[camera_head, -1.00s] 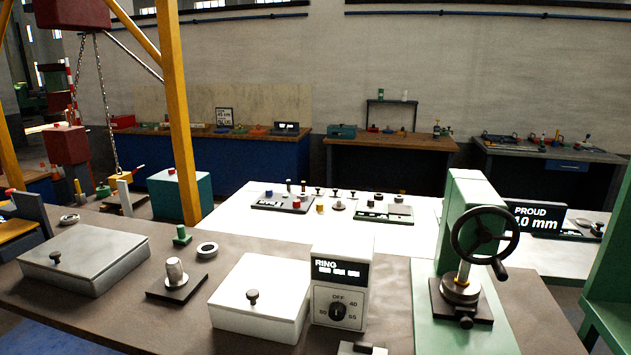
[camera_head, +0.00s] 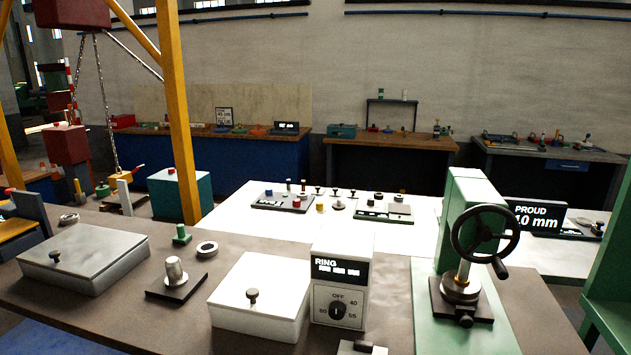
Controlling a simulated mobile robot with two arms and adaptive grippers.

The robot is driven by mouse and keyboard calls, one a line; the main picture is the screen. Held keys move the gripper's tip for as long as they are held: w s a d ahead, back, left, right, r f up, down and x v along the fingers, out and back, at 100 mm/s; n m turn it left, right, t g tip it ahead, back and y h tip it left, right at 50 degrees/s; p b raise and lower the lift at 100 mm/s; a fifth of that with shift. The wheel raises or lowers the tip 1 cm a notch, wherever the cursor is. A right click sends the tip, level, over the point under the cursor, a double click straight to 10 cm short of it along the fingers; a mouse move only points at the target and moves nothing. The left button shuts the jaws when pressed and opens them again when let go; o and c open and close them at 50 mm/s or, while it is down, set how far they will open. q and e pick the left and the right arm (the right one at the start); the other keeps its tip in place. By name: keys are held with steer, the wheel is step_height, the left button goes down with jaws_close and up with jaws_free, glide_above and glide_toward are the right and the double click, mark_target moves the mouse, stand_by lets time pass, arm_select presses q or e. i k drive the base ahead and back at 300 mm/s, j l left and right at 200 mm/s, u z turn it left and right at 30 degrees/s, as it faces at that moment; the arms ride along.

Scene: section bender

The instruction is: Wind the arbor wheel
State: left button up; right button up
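The arbor wheel (camera_head: 486,205) is a black handwheel with spokes on the front of a green arbor press (camera_head: 466,186) at the right of the bench. Its crank handle (camera_head: 499,268) sticks out at the lower right of the rim. Below the wheel, a metal ram or post stands over a round metal piece (camera_head: 460,287) on a dark base plate (camera_head: 446,311). A display reading PROUD and what looks like 4.0 mm (camera_head: 535,217) stands behind the wheel, partly hidden by it. Neither of my grippers shows in the head view.
A box marked RING with a dial (camera_head: 337,312) stands left of the press, beside a white lidded box (camera_head: 257,301). A grey lidded box (camera_head: 84,262) and a metal plug on a black plate (camera_head: 176,279) are further left. A green frame (camera_head: 612,290) edges the right side.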

mark_target(484, 234)
steer(key=k+l, duration=0.15)
steer(key=l, duration=0.25)
steer(key=k+l, duration=0.15)
steer(key=l, duration=0.2)
steer(key=k+l, duration=0.15)
steer(key=l, duration=0.25)
steer(key=k+l, duration=0.15)
steer(key=l, duration=0.2)
steer(key=k+l, duration=0.15)
steer(key=l, duration=0.25)
steer(key=k+l, duration=0.15)
steer(key=l, duration=0.2)
